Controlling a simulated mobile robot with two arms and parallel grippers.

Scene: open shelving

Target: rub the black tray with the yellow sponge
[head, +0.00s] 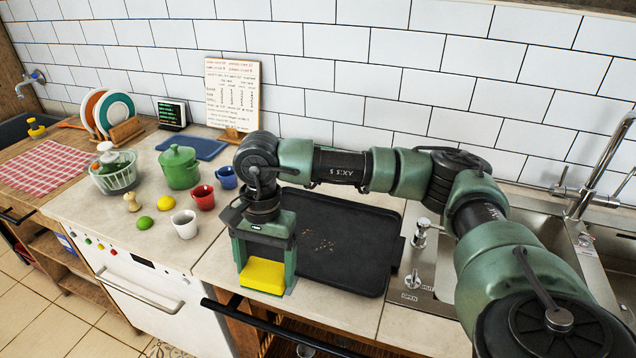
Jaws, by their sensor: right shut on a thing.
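The black tray (345,243) lies flat on the counter in the middle of the head view. Small brown crumbs (321,244) are scattered on its left half. My right gripper (263,272) is shut on the yellow sponge (262,276) near the tray's front left corner. The sponge is low between the fingers; I cannot tell whether it touches the tray or the counter. The gripper and arm hide the tray's left edge and part of its back edge. My left gripper is not in view.
Left of the tray stand a white cup (185,225), a red cup (203,197), a blue cup (226,177) and a green pot (179,167). A lemon (166,203) and a lime (145,223) lie nearby. A soap dispenser (420,235) and sink are at the right.

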